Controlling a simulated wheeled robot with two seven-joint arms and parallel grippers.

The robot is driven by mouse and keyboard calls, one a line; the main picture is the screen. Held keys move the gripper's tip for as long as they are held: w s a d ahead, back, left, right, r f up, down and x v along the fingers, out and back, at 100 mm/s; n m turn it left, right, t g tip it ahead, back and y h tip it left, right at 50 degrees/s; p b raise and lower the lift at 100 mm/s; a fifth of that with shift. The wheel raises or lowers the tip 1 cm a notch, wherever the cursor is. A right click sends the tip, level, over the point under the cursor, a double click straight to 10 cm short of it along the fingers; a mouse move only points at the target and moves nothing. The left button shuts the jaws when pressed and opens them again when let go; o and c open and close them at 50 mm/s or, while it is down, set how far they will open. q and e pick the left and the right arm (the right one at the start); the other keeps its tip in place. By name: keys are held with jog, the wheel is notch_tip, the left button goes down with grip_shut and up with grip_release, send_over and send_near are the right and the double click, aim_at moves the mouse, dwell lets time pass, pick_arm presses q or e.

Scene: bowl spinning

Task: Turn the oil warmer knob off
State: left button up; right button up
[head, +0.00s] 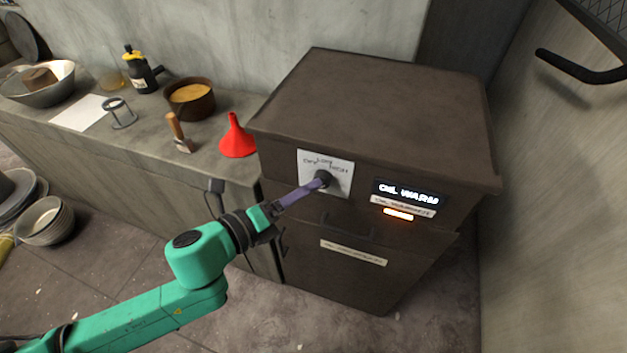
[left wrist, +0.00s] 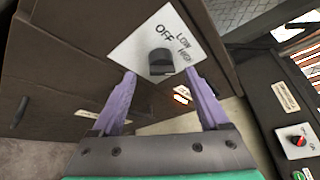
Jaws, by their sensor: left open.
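The oil warmer (head: 376,115) is a dark brown cabinet with a lit "OIL WARM" sign (head: 408,193) and a glowing orange light (head: 398,214) on its front. Its dark round knob (head: 323,178) sits on a white label plate, which in the left wrist view reads OFF, LOW, HIGH. In that view the knob (left wrist: 161,62) lies just ahead of my left gripper (left wrist: 163,82), between the lines of its two purple fingers. The left gripper (head: 316,184) is open, its fingertips close to the knob; contact cannot be told. My right gripper is not in view.
A counter on the left holds a red funnel (head: 237,138), a brush (head: 179,133), a brown pot (head: 191,99), a black bottle (head: 138,70) and a metal bowl (head: 38,84). A handle (head: 347,226) sticks out below the knob. A wall with a black bar (head: 580,68) stands right.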

pick_arm(q)
jog(key=x, duration=0.3)
jog(key=shift+w+d+p, duration=0.25)
jog(key=shift+d+p, duration=0.05)
jog(key=shift+d, duration=0.05)
jog(key=shift+c, duration=0.3)
